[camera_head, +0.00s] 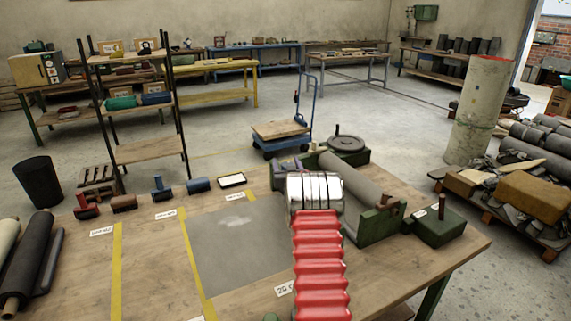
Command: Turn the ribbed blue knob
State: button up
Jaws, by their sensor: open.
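I cannot make out a ribbed blue knob; the silver wrist of my arm hides part of the green machine behind it. The green machine (378,226) stands at the table's right, with a long grey roller (350,178) lying across it. My gripper (290,167) shows only in part, as small purple pieces beyond the silver wrist, by the machine's far left end. It is open. I see nothing held, and whether it touches the machine is unclear.
A grey sheet (235,250) lies flat on the wooden table (150,270). Blue-handled (199,185) and red-handled (86,208) tools line its far edge. Dark rolls (35,260) lie at the left. A green block with an upright handle (441,226) stands near the right corner.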

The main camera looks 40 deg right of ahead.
jog(key=shift+w+d, duration=0.15)
jog(key=shift+w, duration=0.1)
jog(key=c, duration=1.1)
